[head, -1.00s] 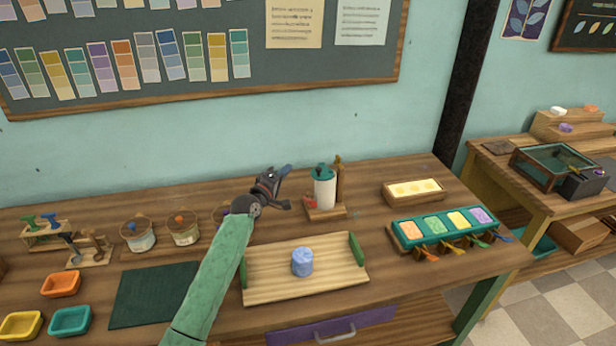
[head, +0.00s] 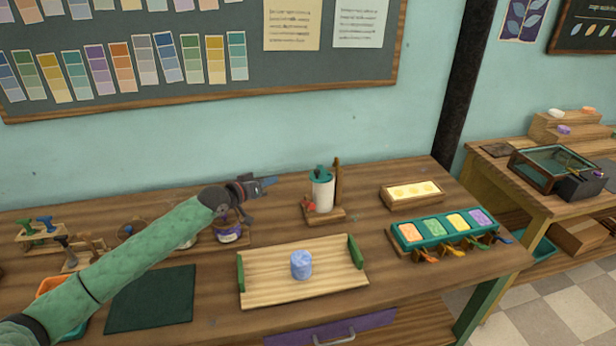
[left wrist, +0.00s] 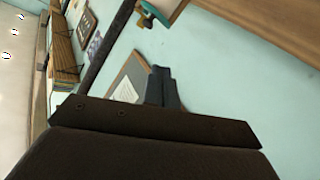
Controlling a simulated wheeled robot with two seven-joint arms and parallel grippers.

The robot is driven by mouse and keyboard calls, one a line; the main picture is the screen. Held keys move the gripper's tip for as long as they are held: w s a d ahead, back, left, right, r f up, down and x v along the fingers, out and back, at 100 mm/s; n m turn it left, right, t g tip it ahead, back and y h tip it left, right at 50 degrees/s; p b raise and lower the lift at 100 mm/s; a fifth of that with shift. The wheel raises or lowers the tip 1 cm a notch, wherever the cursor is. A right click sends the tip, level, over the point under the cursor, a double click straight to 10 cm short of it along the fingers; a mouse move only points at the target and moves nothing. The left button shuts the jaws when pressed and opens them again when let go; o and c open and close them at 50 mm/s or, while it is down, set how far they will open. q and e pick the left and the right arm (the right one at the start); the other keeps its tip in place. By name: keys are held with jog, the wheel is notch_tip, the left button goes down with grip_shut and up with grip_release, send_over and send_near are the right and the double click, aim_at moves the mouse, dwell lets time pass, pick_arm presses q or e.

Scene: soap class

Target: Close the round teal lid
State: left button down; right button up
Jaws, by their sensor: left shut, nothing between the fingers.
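The round teal lid (head: 321,174) sits on top of a white cylindrical canister (head: 322,195), which stands upright on a small wooden stand at the back of the table. I cannot tell whether the lid is fully seated. My left gripper (head: 268,182) is shut and empty, to the left of the canister and apart from it, at about the lid's height. In the left wrist view its fingertips (left wrist: 163,75) are together with nothing between them. My right gripper is not in view.
A wooden tray (head: 330,285) with a blue cylinder (head: 301,264) lies in front of the canister. A yellow block holder (head: 412,192) and a teal tray (head: 400,242) of coloured blocks are to the right. Jars (head: 230,235) stand below the left gripper. A dark green mat (head: 160,305) lies front left.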

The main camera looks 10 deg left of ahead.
pick_arm(q)
jog(key=s+d+f+m, duration=0.1)
jog(key=s+d+m, duration=0.1)
jog(key=m+p, duration=0.4)
send_near(315, 173)
jog(key=w, duration=0.1)
jog(key=shift+h, duration=0.4)
jog(key=p+x, duration=0.2)
jog(key=x, duration=0.3)
jog(key=shift+f, duration=0.1)
jog(key=shift+w+d+f+p, duration=0.25)
jog(key=shift+w+p, duration=0.1)
jog(key=shift+w, duration=0.05)
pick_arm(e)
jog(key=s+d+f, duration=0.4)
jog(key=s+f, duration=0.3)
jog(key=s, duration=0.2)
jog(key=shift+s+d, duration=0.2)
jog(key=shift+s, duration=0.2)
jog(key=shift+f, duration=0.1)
